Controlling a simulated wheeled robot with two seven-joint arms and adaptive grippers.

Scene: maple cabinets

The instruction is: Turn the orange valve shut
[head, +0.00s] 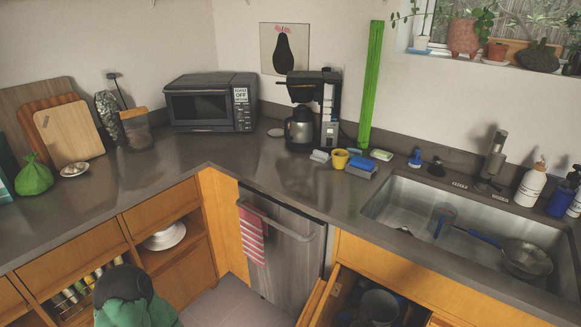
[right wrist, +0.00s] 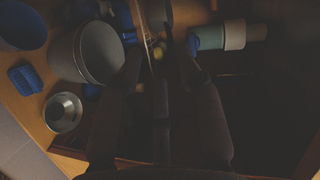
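A small yellowish piece (right wrist: 158,51) shows in the gap near the fingertips. I cannot tell whether it is the orange valve or whether a finger touches it. No clearly orange valve shows in either view. In the head view the cabinet under the sink stands open, its inside only partly visible, and I cannot make out the right gripper there. My left gripper is not in view.
Left of the fingers in the right wrist view are a grey bucket (right wrist: 101,52), a metal bowl (right wrist: 62,112) and a blue sponge-like block (right wrist: 26,79). A pale bottle (right wrist: 222,37) lies right of the fingertips. The sink (head: 415,207) is above the cabinet.

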